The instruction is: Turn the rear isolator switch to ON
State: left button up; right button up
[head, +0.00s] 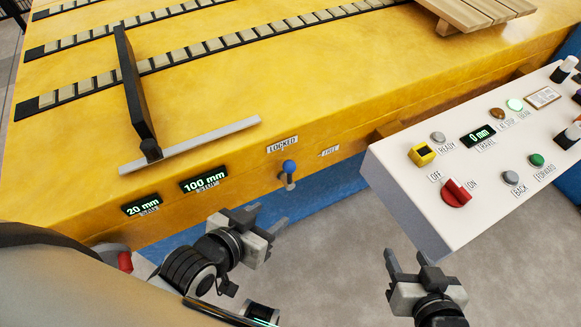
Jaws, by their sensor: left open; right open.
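A red rotary switch (457,192) sits on the near left corner of the white console (408,194), between labels OFF on its left and ON on its right. I cannot tell for certain which label its handle points to, or whether it is the rear isolator. My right gripper (405,256) is open and empty, in front of the console and below the red switch in the picture, apart from it. My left gripper (266,216) is open and empty, near the yellow machine's front side and below the blue-knobbed lever (288,172).
A small yellow block switch (422,154), a 0 mm display (478,136) and several buttons and knobs share the console. The yellow machine bed (220,84) carries a dark upright arm (133,90) and a wooden pallet (474,12). Grey floor (330,250) is clear between my grippers.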

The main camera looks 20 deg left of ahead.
aim_at(453, 192)
jog(key=u, duration=2.1)
jog(key=k, duration=0.55)
jog(key=z, duration=1.3)
